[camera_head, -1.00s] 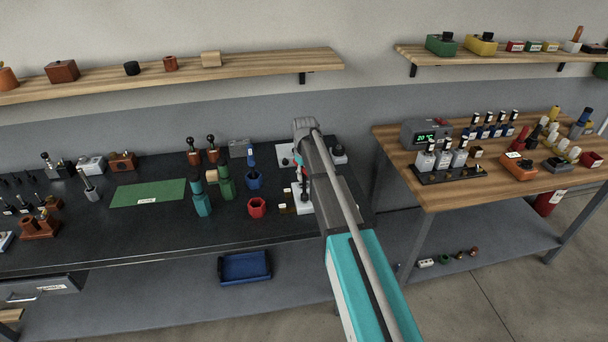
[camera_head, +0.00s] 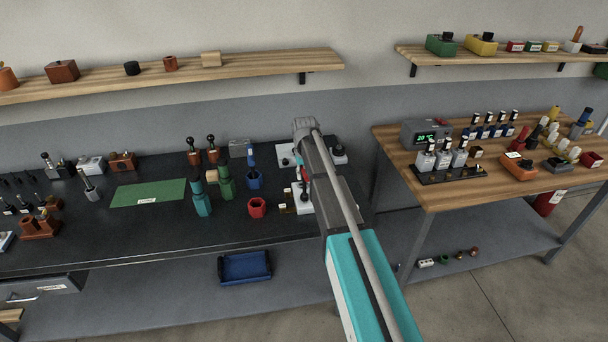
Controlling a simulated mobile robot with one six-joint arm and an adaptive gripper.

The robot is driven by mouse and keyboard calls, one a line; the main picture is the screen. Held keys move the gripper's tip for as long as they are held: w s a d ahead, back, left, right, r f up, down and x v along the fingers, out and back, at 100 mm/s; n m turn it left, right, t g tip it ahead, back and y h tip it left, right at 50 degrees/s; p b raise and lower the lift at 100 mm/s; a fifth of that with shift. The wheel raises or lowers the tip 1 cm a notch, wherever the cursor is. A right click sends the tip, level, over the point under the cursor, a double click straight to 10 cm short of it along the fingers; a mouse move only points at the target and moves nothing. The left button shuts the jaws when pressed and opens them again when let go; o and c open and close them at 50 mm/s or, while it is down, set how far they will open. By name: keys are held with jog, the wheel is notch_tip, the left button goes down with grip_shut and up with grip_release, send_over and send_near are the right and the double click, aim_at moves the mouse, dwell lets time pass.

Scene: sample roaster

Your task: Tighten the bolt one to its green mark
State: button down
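My arm reaches over the right end of the dark bench (camera_head: 150,235), and its far end hides most of what lies beneath it. My gripper is behind the arm, so its fingers cannot be made out. A white fixture (camera_head: 303,202) shows partly beside the arm, with small dark and reddish parts above it. A pale plate (camera_head: 284,154) shows behind the arm. I cannot make out bolt one or its green mark.
Close left of the arm stand a red hexagonal holder (camera_head: 257,208), a blue bottle-like tool (camera_head: 253,172), a green one (camera_head: 225,180) and a teal one (camera_head: 202,197). A green mat (camera_head: 148,192) lies farther left. A wooden table (camera_head: 445,190) stands at right.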

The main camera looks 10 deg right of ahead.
jog(key=shift+m, duration=0.8)
jog(key=m, duration=0.2)
jog(key=shift+m, duration=0.6)
jog(key=shift+m, duration=1.9)
jog(key=shift+n, duration=0.7)
